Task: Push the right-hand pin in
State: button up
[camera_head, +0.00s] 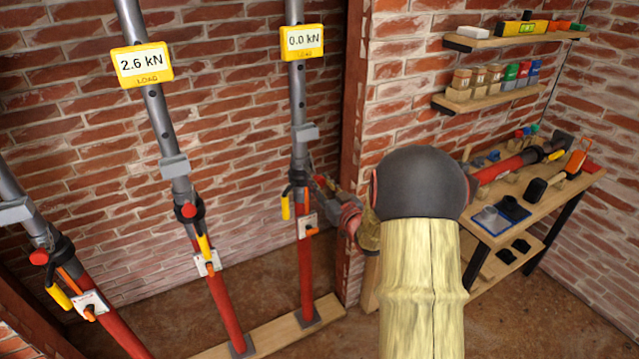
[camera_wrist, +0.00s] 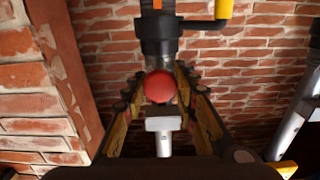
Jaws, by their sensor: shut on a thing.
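The right-hand prop (camera_head: 305,262) has a red lower tube, a grey upper tube and a yellow load display (camera_head: 302,42) reading 0.0 kN. My gripper (camera_head: 318,188) reaches in from the right at the dark collar (camera_head: 298,180). In the wrist view, the red round head of the right-hand pin (camera_wrist: 160,86) sits between my gripper's fingers (camera_wrist: 161,93), in front of the collar (camera_wrist: 160,38). My gripper is shut on this pin. The gripper hides the pin in the head view, and its depth in the tube cannot be told.
The middle prop (camera_head: 222,300) reads 2.6 kN on its display (camera_head: 142,65). Another prop (camera_head: 110,325) leans at the far left. A wooden post (camera_head: 355,130) and brick corner stand close right of the right-hand prop. A workbench (camera_head: 545,205) with tools is farther right.

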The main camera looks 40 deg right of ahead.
aim_at(321, 184)
grip_shut()
jog(key=b+x, duration=0.1)
jog(key=x, duration=0.5)
jog(key=shift+b, duration=0.3)
jog(key=shift+s, duration=0.1)
jog(key=o, duration=1)
grip_release()
jog(key=shift+a, duration=0.1)
jog(key=shift+o, duration=0.6)
jog(key=v, duration=1.2)
